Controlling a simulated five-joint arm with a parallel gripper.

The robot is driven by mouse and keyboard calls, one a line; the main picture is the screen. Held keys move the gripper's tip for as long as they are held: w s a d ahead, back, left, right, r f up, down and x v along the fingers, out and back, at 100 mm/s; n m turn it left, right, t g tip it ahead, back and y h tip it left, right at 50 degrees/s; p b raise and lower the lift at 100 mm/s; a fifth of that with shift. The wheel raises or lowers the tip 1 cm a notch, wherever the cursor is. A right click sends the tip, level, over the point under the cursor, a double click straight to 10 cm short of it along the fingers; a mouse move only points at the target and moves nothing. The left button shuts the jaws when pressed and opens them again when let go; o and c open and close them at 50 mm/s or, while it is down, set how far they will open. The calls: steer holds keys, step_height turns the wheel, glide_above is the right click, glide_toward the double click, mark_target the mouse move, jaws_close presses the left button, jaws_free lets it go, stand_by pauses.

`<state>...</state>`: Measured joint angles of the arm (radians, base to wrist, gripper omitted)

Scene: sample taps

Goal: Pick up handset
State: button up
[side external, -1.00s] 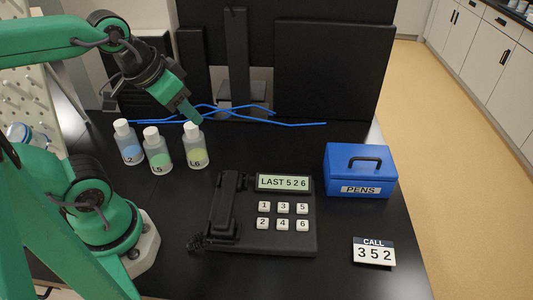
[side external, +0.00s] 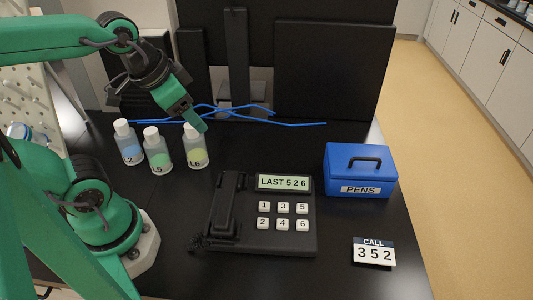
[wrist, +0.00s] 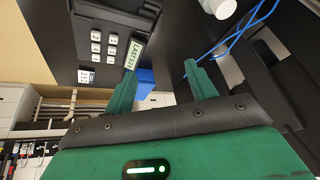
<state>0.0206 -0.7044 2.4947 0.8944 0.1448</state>
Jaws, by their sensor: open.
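The black handset (side external: 227,205) lies on its cradle at the left side of the black desk phone (side external: 290,244). The phone has white number keys and a display (side external: 283,183) reading LAST 526. My gripper (side external: 199,124) is above and behind the bottles, up and left of the phone and apart from the handset. In the wrist view my gripper (wrist: 162,68) shows two green fingers spread wide with nothing between them. The phone (wrist: 84,50) shows there at the upper left, with a dark bar at the top edge that looks like the handset (wrist: 118,12).
Several bottles, including one marked L6 (side external: 196,148), stand left of the phone. A blue PENS box (side external: 350,180) and a CALL 352 card (side external: 374,252) are at the right. Blue cables (side external: 290,123) lie at the back. The table between the bottles and phone is clear.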

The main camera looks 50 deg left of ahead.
steer(key=f+m, duration=0.1)
steer(key=m, duration=0.2)
steer(key=m+g, duration=0.5)
steer(key=m, duration=1.5)
glide_above(228, 195)
steer(key=f, duration=1)
steer(key=shift+w+a+f, duration=0.15)
steer(key=shift+a, duration=0.1)
steer(key=shift+d+f+m, duration=0.3)
steer(key=shift+f+m, duration=0.25)
steer(key=shift+m, duration=0.55)
steer(key=shift+f, duration=0.1)
steer(key=shift+f, duration=1.2)
